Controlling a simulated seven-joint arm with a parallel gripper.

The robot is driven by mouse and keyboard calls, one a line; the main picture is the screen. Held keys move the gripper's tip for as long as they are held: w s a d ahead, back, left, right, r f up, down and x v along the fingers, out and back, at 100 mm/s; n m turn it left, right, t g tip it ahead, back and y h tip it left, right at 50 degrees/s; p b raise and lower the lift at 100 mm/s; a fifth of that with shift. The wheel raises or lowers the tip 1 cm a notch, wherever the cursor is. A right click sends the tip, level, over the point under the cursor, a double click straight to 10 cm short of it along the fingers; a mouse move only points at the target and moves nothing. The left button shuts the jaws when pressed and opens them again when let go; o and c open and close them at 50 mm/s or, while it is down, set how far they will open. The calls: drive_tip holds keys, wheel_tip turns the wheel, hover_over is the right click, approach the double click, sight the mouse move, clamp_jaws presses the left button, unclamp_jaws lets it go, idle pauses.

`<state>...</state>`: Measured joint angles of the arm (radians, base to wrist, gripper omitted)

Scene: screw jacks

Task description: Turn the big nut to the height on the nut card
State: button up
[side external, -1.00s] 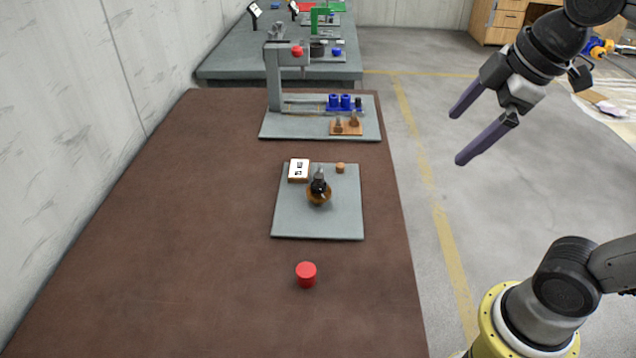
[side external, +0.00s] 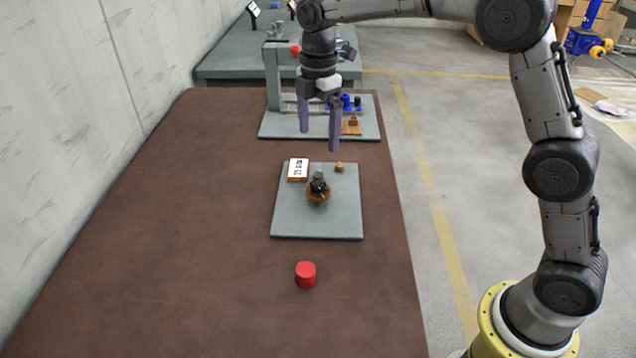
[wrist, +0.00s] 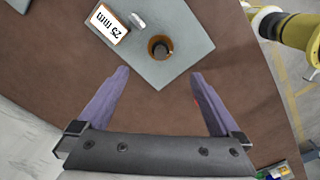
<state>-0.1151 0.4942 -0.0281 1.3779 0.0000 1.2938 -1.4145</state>
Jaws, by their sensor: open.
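The nut card (side external: 298,170) is a white face on a wooden block at the back left of the grey plate; in the wrist view (wrist: 107,24) it reads 25 mm. The screw jack (side external: 318,187) stands upright on the plate, dark above a round brass-brown part (side external: 318,198). In the wrist view the jack (wrist: 160,47) is a brown ring with a dark middle. I cannot tell which part is the big nut, nor its height. My gripper (side external: 319,141) is open, empty and pointing down, above and apart from the jack.
The grey plate (side external: 300,225) lies on a brown table (side external: 180,220). A small tan knob (side external: 339,167) sits at its back right. A red cylinder (side external: 305,274) stands in front. Behind, another grey plate (side external: 285,128) carries a stand and blue parts. The table's left side is clear.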

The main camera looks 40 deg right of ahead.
sight(318, 174)
wheel_tip(318, 174, down, 14)
idle(0.6)
drive_tip(key=c, duration=1.4)
